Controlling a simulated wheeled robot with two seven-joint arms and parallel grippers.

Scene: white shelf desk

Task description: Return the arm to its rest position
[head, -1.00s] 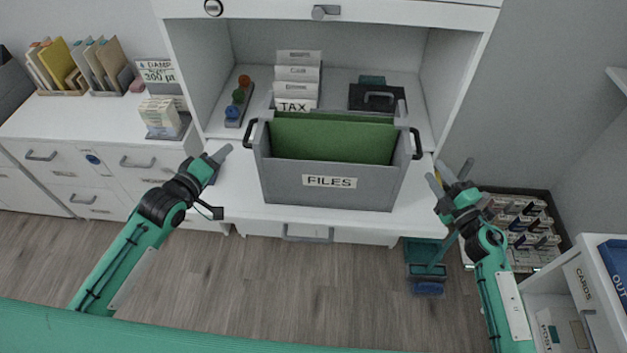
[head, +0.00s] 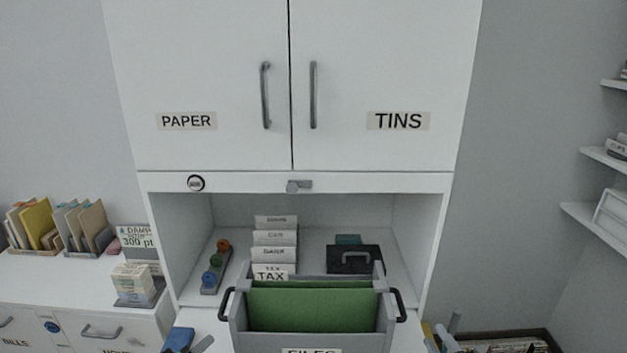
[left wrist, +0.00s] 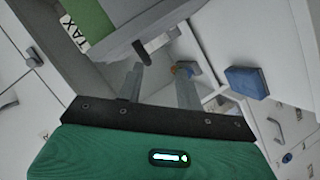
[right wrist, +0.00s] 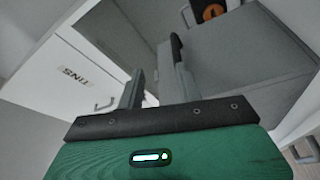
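The grey file bin (head: 238,318) with green folders (head: 312,310) stands upright at the front of the desk, its lower part cut off by the head view's bottom edge. Its dark handles (head: 226,303) stick out at both sides. My left gripper (left wrist: 158,70) is open and empty beside the bin, with a dark handle (left wrist: 148,48) beyond its fingertips. My right gripper (right wrist: 160,70) is open and empty on the other side, with a dark handle (right wrist: 176,46) close behind one finger. Only small tips of the grippers show in the head view; my arms are out of frame.
White upper doors labelled PAPER (head: 187,121) and TINS (head: 398,121) are shut. The shelf holds a dark case (head: 353,260), labelled cards (head: 274,238) and a strip of coloured knobs (head: 215,268). A blue box (head: 178,340) lies left of the bin. Low drawers (head: 90,335) stand further left.

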